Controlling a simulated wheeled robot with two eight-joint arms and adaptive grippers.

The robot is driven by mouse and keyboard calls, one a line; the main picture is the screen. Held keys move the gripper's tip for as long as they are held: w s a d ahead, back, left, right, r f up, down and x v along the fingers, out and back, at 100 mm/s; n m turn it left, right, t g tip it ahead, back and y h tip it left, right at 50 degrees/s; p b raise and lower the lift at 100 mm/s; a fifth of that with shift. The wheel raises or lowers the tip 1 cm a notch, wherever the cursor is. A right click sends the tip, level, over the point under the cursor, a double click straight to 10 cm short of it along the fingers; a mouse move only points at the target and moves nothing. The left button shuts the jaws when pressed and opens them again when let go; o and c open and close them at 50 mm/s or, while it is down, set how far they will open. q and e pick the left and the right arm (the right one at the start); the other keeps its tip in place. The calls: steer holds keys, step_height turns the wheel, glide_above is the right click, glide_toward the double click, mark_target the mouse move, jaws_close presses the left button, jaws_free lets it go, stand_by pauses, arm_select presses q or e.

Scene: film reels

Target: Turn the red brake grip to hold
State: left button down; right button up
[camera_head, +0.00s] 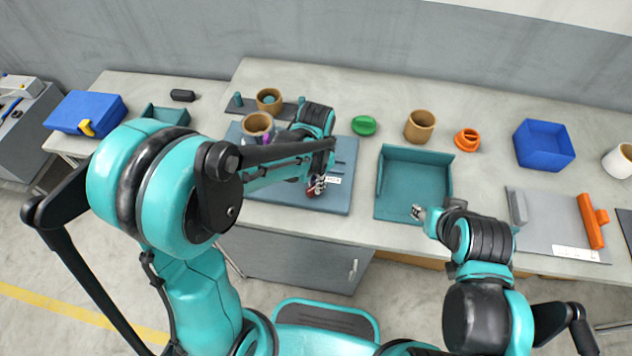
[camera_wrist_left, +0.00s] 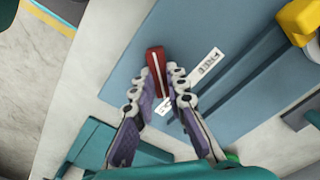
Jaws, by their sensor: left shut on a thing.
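The red brake grip (camera_wrist_left: 156,62) has a white line along its top. It sits on a blue-grey board (camera_wrist_left: 235,95) in the left wrist view. A white label (camera_wrist_left: 206,64) that appears to read FREE is to its right, and a second white label shows partly behind the fingers. My left gripper (camera_wrist_left: 164,82) is shut on the red grip, one finger on each side of its near end. In the head view my left gripper (camera_head: 316,186) is over the right part of the board (camera_head: 343,203). My right gripper (camera_head: 418,212) is over the teal tray's front edge; its fingers are too small to judge.
The teal tray (camera_head: 395,158) stands right of the board. A green round piece (camera_head: 363,125), a tan cup (camera_head: 419,126), an orange piece (camera_head: 467,139) and a blue bin (camera_head: 543,145) stand farther back. A grey panel with an orange handle (camera_head: 591,222) lies at right.

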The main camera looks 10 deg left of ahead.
arm_select(q)
steer(key=shift+m, duration=0.6)
steer(key=c, duration=1.5)
jaws_free()
steer(key=shift+c, duration=0.2)
step_height(320, 180, up, 12)
